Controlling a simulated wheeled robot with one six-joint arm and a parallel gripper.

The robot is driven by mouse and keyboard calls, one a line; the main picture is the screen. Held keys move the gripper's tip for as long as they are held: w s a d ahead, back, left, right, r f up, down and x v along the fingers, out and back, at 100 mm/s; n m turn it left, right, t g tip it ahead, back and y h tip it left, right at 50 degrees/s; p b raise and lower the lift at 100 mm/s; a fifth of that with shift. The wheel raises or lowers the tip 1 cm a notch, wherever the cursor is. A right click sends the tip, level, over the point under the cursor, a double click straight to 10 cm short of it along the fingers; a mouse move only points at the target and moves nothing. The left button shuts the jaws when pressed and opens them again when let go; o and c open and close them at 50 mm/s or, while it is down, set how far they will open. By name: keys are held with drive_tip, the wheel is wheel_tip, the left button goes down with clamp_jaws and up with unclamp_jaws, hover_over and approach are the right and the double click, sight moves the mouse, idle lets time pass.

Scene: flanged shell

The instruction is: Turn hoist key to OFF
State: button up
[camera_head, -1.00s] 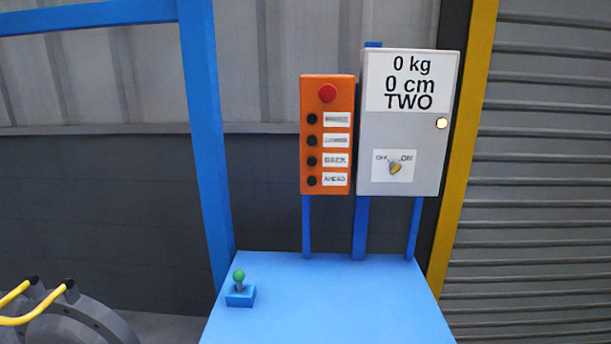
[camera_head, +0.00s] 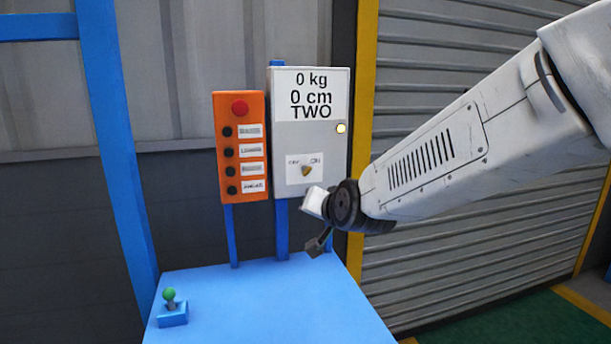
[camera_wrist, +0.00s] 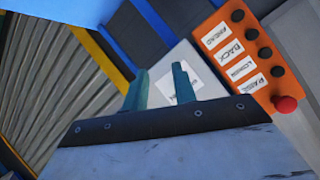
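The brass hoist key (camera_head: 306,170) sits on a white OFF/ON label on the lower front of the grey control box (camera_head: 310,135). It looks tilted, but which mark it is set to is too small to tell. In the head view my arm reaches in from the right, its end just below and right of the key. In the wrist view my gripper (camera_wrist: 160,89) has two teal fingers apart with nothing between them. The grey box and the white label (camera_wrist: 187,84) lie beyond the fingers. The key is not clear there, perhaps hidden by the right finger.
An orange button panel (camera_head: 239,145) with a red button stands close left of the box. A blue table (camera_head: 260,305) lies below, with a green-topped lever (camera_head: 170,297) at its left. A lit lamp (camera_head: 341,128) is on the box. A yellow post (camera_head: 362,80) stands at right.

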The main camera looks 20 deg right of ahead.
sight(308, 173)
drive_tip(key=w+d+r+m+t+h, duration=0.1)
drive_tip(key=w+m+t+h, duration=0.1)
drive_tip(key=w, duration=0.3)
drive_tip(key=w+d+r+m+t+h, duration=0.1)
drive_tip(key=w+m+t+h, duration=0.1)
drive_tip(key=w, duration=0.4)
drive_tip(key=w+d+r+m+t+h, duration=0.1)
drive_tip(key=w+m+t+h, duration=0.2)
drive_tip(key=w, duration=0.2)
drive_tip(key=shift+w+r+t, duration=0.1)
drive_tip(key=shift+w+t, duration=0.15)
drive_tip(key=shift+t, duration=0.05)
clamp_jaws()
